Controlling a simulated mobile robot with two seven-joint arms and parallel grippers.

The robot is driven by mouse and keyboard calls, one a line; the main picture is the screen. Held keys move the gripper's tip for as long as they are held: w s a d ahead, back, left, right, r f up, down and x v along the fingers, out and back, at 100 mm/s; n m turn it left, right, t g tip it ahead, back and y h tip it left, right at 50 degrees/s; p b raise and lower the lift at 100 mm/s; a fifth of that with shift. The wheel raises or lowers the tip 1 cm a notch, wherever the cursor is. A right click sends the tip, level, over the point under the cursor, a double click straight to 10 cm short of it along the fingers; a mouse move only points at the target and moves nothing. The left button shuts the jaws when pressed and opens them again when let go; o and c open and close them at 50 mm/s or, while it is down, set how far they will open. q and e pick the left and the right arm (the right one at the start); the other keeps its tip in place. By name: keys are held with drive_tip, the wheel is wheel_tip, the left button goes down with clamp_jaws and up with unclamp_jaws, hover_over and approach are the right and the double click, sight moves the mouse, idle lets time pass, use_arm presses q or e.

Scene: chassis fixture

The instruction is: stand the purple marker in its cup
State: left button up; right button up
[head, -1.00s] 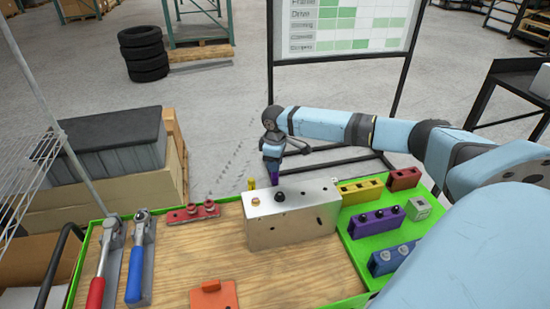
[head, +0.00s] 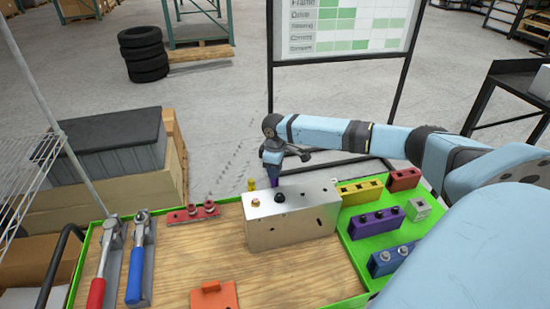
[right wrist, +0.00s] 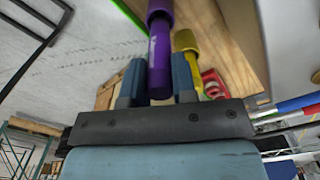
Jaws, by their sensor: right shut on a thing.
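The purple marker (head: 273,182) is held upright just behind the silver metal block, and the block hides its lower end. My right gripper (head: 272,166) is shut on it from above. In the right wrist view the purple marker (right wrist: 160,45) runs between the two blue-grey fingers of the right gripper (right wrist: 157,78). My left gripper is not in view.
The silver block (head: 292,218) stands on the wooden board, right in front of the marker. A yellow piece (head: 251,184) stands close to the marker's left. A red rack (head: 193,212) and two ratchets lie further left. Coloured blocks sit on the green tray (head: 357,255) at right.

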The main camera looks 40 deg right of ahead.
drive_tip(key=shift+f, duration=2)
drive_tip(key=o, duration=1)
wheel_tip(320, 180, up, 9)
drive_tip(key=p, duration=0.9)
drive_tip(key=shift+r+p, duration=0.1)
drive_tip(key=shift+p, duration=0.25)
